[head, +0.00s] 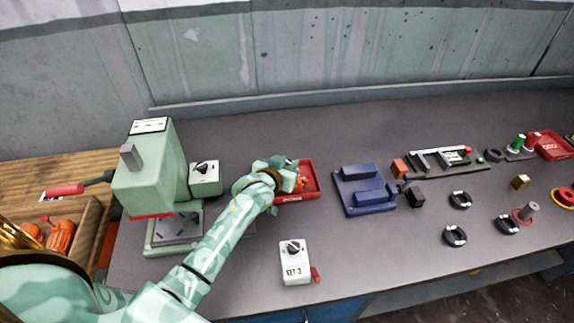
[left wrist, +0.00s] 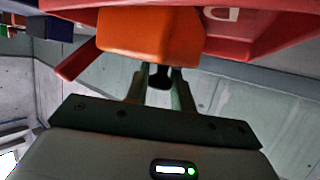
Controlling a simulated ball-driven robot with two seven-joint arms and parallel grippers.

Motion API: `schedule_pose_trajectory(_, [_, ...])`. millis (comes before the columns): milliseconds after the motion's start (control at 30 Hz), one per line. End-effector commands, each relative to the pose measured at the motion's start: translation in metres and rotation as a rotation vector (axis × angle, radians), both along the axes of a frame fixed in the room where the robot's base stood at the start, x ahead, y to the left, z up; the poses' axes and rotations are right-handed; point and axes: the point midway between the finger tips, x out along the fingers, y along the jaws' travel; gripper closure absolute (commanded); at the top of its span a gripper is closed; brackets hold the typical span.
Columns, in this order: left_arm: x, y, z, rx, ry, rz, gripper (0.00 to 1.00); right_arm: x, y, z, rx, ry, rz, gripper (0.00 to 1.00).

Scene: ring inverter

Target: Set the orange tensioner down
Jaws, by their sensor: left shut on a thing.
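The orange tensioner (head: 299,184) shows as a small orange patch at the left side of a red tray (head: 310,179) on the bench. In the left wrist view the tensioner (left wrist: 150,38) is a large orange block between my fingers and the red tray (left wrist: 270,28). My left gripper (head: 290,181) is shut on the tensioner and is over the tray's left part, partly hiding both. I cannot tell whether the tensioner touches the tray's floor. My right gripper is not in view.
A green press (head: 150,175) and a switch box (head: 205,178) stand left of the tray. A blue fixture (head: 362,190) stands to its right. A white box marked SET (head: 294,262) is in front. Several dark rings (head: 455,236) lie farther right.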

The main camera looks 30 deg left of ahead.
Motion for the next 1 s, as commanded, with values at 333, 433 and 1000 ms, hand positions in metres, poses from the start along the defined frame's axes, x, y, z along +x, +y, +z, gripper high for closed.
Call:
schedule_pose_trajectory(333, [0.000,0.000,-0.002,0.000,0.000,0.000,0.54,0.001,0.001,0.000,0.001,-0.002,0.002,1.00])
schedule_pose_trajectory(433, [0.000,0.000,-0.002,0.000,0.000,0.000,0.54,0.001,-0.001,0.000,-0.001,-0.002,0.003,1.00])
schedule_pose_trajectory(1000, [-0.088,-0.003,0.040,0.000,0.000,0.001,0.54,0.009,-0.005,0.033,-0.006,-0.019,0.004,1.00])
